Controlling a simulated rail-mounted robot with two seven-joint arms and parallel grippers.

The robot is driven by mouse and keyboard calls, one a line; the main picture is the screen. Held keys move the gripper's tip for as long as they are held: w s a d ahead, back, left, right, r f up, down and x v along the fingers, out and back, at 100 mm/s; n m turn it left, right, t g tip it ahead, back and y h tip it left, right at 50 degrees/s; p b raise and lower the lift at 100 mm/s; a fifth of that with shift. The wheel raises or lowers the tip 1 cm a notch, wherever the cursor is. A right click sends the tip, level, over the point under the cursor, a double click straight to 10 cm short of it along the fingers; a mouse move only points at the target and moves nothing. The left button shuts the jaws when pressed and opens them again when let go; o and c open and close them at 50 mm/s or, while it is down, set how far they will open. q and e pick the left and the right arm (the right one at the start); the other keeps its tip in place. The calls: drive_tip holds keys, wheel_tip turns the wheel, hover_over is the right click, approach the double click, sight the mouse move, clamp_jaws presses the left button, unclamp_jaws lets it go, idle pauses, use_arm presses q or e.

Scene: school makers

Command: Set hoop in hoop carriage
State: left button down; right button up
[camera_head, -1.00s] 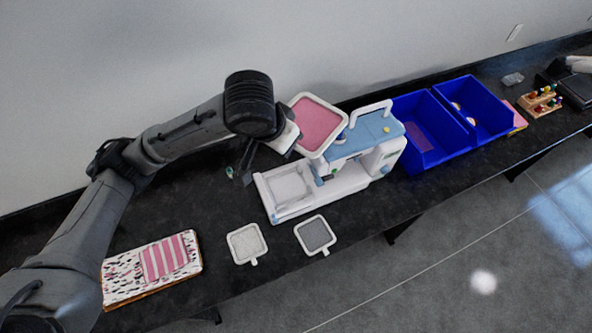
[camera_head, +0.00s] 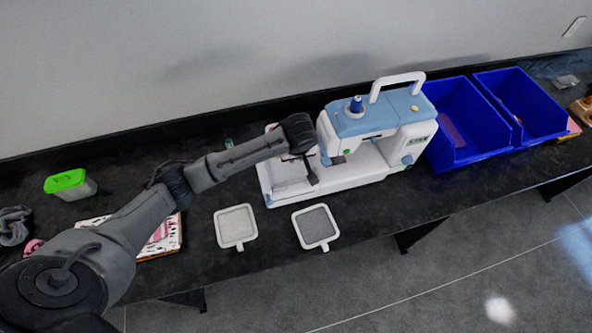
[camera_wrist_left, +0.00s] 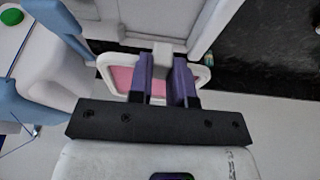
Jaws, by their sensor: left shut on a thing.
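My left gripper (camera_head: 311,174) is over the left bed of the white and blue sewing machine (camera_head: 372,122) in the head view. In the left wrist view its purple fingers (camera_wrist_left: 162,84) are shut on the tab of a hoop (camera_wrist_left: 122,77) with a white rim and pink fabric. In the head view I cannot make out this hoop, as my wrist covers that area. The white hoop carriage area (camera_head: 282,180) shows partly beside my gripper. The wrist view shows white machine parts close around the hoop; I cannot tell whether it is seated or just above. My right gripper is not in view.
Two other hoops, one light grey (camera_head: 236,242) and one dark grey (camera_head: 317,244), lie on the black table before the machine. Blue bins (camera_head: 455,157) stand right of it. A green-lidded box (camera_head: 67,183) and patterned fabric (camera_head: 165,243) are at left.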

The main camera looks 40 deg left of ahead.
use_arm(q)
drive_tip(key=shift+n, duration=0.3)
drive_tip(key=shift+a+f+b, duration=0.15)
drive_tip(key=shift+f+b, duration=0.35)
drive_tip(key=shift+f, duration=5.25)
drive_tip(key=shift+f, duration=0.2)
drive_tip(key=c, duration=1.1)
unclamp_jaws()
drive_tip(key=shift+o, duration=0.2)
drive_tip(key=shift+r, duration=0.1)
